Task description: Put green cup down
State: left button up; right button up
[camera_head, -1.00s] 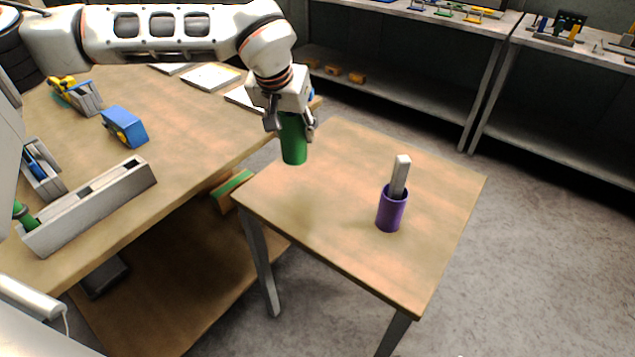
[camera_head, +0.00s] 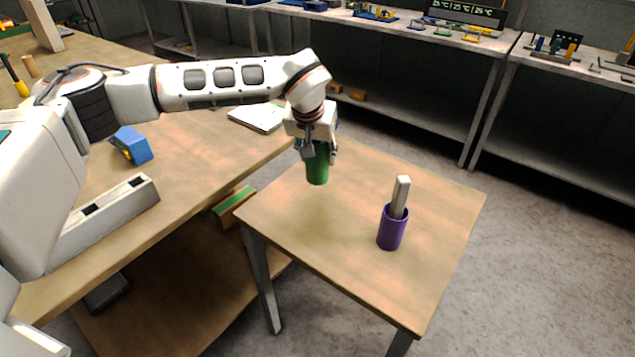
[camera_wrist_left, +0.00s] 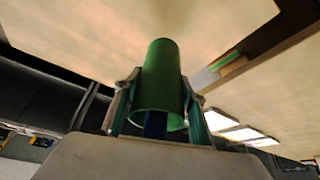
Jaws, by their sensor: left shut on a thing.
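The green cup (camera_head: 317,167) is held upright in my left gripper (camera_head: 319,150), which is shut on it from above. The cup is over the back left part of the small wooden table (camera_head: 330,240); I cannot tell whether its bottom touches the top. In the left wrist view the green cup (camera_wrist_left: 160,80) sits between both fingers, with a blue thing (camera_wrist_left: 155,124) showing at its open end. My right gripper is not in view.
A purple cup (camera_head: 391,228) with a pale block (camera_head: 400,196) in it stands to the right on the small table. The larger workbench (camera_head: 190,150) at left holds a grey holder (camera_head: 110,215) and a blue box (camera_head: 133,146). The small table's front is clear.

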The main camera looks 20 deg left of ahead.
aim_at(314, 169)
pick_arm(q)
jog(key=shift+w+f, duration=0.1)
jog(key=shift+f, duration=4.25)
jog(key=shift+f, duration=0.1)
jog(key=o, duration=1.1)
jog(key=shift+f, duration=0.1)
jog(key=shift+r, duration=0.5)
jog(key=v, duration=1.1)
jog(key=shift+s+r, duration=0.1)
jog(key=shift+s, duration=0.2)
